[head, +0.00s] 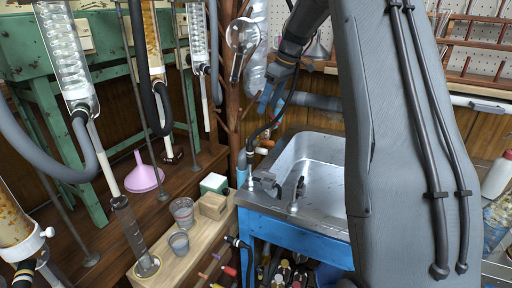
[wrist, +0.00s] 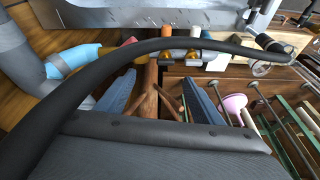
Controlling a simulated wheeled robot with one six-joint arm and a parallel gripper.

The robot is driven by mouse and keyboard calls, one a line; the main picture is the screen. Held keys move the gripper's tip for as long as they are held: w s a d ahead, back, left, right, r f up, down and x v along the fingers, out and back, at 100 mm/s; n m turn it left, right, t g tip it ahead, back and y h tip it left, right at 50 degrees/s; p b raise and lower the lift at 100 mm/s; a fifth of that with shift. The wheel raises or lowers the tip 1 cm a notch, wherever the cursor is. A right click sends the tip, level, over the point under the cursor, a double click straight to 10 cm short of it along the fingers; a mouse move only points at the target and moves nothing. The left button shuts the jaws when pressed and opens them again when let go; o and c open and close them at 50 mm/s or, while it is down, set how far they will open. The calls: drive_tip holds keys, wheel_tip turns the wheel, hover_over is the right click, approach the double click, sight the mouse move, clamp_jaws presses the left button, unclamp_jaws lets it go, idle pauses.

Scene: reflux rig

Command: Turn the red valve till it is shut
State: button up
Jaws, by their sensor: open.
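My gripper (head: 269,104) is open, with blue-grey fingers pointing down beside the brown branched stand. In the wrist view its two fingers (wrist: 160,95) are spread, with nothing held between them. A small orange-red handle (head: 267,143) shows on the pipework just below the gripper, at the sink's back left corner. A red-tipped part (head: 230,270) shows lower down, under the sink's left edge. I cannot tell which of these, if either, is the red valve, nor how far it is turned. In the wrist view a dark hose crosses in front of the fingers.
The brown branched stand (head: 231,125) rises close to the gripper and shows between the fingers in the wrist view (wrist: 150,95). The metal sink (head: 315,165) is at right. A wooden bench (head: 205,245) holds beakers and a cylinder. Glassware and hoses crowd the left.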

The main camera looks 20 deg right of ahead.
drive_tip(key=s+a+f+m, duration=0.1)
drive_tip(key=s+a, duration=0.3)
drive_tip(key=s, duration=0.3)
drive_tip(key=s+a+f+m+g+h, duration=0.1)
drive_tip(key=s+a+m, duration=0.1)
drive_tip(key=s+a, duration=0.2)
drive_tip(key=s+a+f+m+b, duration=0.1)
drive_tip(key=s+a, duration=0.4)
drive_tip(key=s, duration=0.5)
drive_tip(key=shift+s+f+m+g, duration=0.3)
drive_tip(key=shift+s+m+g, duration=0.05)
drive_tip(key=shift+m+g, duration=0.05)
